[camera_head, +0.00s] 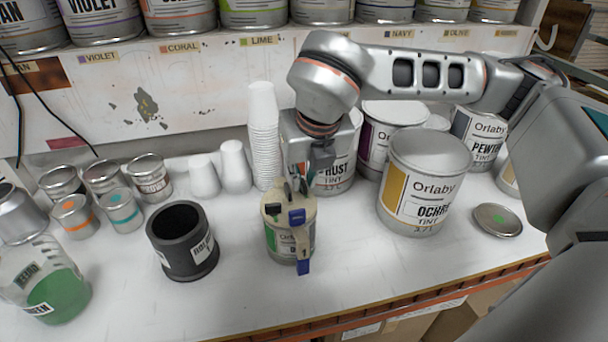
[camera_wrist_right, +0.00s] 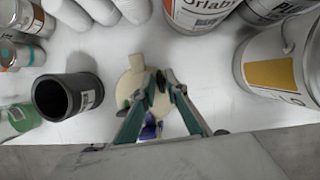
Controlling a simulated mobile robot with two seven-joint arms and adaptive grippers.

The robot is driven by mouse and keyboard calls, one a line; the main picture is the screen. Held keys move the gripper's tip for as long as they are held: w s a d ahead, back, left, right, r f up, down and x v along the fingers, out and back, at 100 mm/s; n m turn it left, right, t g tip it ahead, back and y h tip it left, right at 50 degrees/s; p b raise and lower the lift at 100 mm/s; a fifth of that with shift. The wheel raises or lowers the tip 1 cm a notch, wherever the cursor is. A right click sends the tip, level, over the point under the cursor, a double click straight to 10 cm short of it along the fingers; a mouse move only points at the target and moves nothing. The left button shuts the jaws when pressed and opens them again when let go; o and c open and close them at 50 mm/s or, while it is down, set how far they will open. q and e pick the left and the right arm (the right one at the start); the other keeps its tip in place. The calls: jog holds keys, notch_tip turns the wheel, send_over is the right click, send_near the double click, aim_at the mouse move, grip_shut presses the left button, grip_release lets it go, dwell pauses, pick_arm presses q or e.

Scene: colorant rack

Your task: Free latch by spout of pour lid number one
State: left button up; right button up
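The can with the cream pour lid (camera_head: 274,208), marked with a 1, stands upright on the white bench near the front middle. It has a blue latch (camera_head: 296,217) on top and another blue piece (camera_head: 303,267) low at the front by the numbered strip. My right gripper (camera_head: 296,188) points down just above the lid's far part. Its fingers are a narrow gap apart, with nothing clearly between them; contact with the lid is unclear. In the right wrist view the fingers (camera_wrist_right: 165,82) overlap the cream lid (camera_wrist_right: 136,82), and blue shows between them. My left gripper is not in view.
A black cup (camera_head: 182,245) stands left of the can. A large ochre tint can (camera_head: 425,185) stands to its right, with a loose lid (camera_head: 497,220) beyond. Stacked white cups (camera_head: 264,140) and small tins are behind and left. A beaker of green liquid (camera_head: 50,285) is front left.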

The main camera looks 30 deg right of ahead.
grip_shut()
